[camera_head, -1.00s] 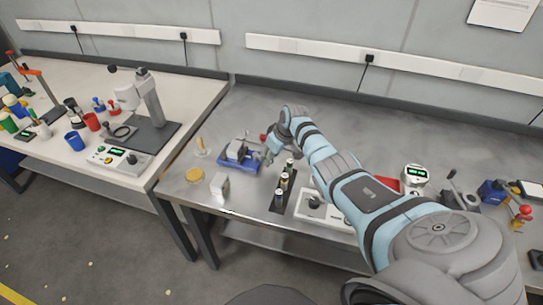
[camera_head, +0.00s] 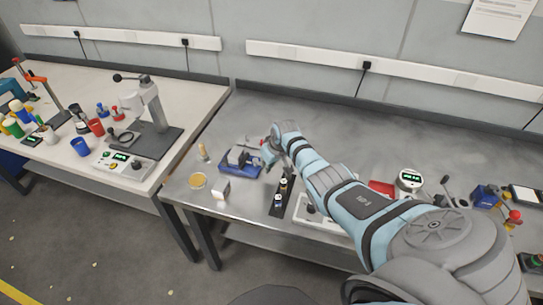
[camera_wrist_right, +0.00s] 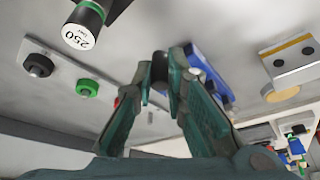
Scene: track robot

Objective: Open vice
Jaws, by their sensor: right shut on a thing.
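The vice (camera_head: 238,168) is a blue block with grey jaws, standing on the grey bench at its left part. My right gripper (camera_head: 268,158) is at the vice's right end, with the arm reaching in from the right. In the right wrist view the gripper's green fingers (camera_wrist_right: 168,72) close together beside the blue vice body (camera_wrist_right: 207,72). A dark part sits between the fingertips, apparently the vice's handle, mostly hidden by them. My left gripper is not in view.
A dark strip with small weights (camera_head: 278,204) and a pale control box (camera_head: 318,213) stand just right of the vice. The bench behind is clear.

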